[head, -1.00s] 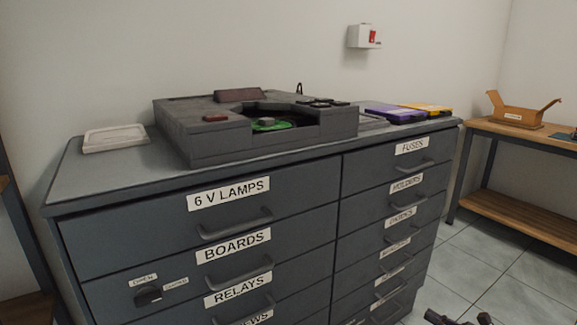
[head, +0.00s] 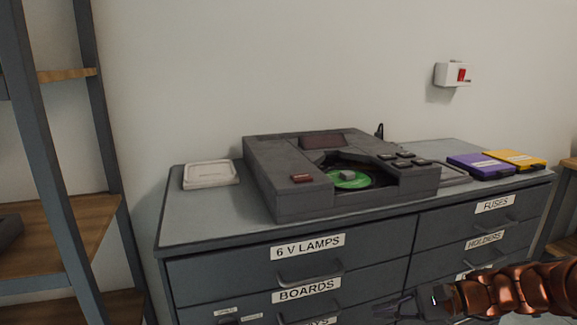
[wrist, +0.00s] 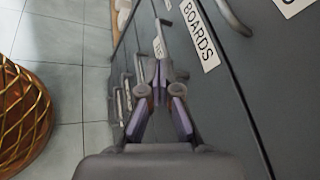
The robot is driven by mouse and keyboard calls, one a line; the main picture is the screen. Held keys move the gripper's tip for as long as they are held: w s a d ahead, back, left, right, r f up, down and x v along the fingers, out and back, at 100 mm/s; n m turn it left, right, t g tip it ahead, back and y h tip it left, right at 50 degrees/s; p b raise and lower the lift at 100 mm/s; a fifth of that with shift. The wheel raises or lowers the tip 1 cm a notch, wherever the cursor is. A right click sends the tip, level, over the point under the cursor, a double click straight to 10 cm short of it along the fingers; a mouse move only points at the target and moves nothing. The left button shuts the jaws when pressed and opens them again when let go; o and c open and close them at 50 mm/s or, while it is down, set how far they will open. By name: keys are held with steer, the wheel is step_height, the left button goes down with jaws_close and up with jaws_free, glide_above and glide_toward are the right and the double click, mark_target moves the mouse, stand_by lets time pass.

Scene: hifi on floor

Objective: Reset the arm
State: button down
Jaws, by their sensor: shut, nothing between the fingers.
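My gripper (head: 395,308) shows at the lower right of the head view, at the end of my copper-coloured arm. It is in front of the drawer cabinet (head: 205,228), near the drawer fronts. In the wrist view my gripper (wrist: 160,65) points along the drawer fronts, with the BOARDS label (wrist: 199,35) just to the right of its fingers. The fingers are closed together and hold nothing. I cannot tell from these views whether the fingertips touch the cabinet.
On the cabinet are a grey machine (head: 290,205) with a green disc (head: 348,180), a pale tray (head: 210,174), and purple (head: 478,165) and yellow (head: 520,160) cases. A shelf rack (head: 75,225) stands left. A red-switch box (head: 455,75) is on the wall.

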steer(key=s+a+r+n+g+h+p, duration=0.25)
steer(key=s+a+r+n+p, duration=0.2)
steer(key=s, duration=0.25)
steer(key=s+a+r+n+g+h+p, duration=0.25)
steer(key=s+a+r+h, duration=0.2)
steer(key=s, duration=0.25)
steer(key=s+d+r+n+h+p, duration=0.2)
steer(key=s+d+r+h+p, duration=0.1)
steer(key=s, duration=0.4)
steer(key=s+d+r+n+t+h+p, duration=0.1)
steer(key=s+d+r+n+h+p, duration=0.2)
steer(key=s+p, duration=0.4)
step_height(320, 180, up, 3)
steer(key=shift+d+f+h+p, duration=0.2)
steer(key=shift+d+h+p, duration=0.15)
steer(key=shift+h, duration=0.35)
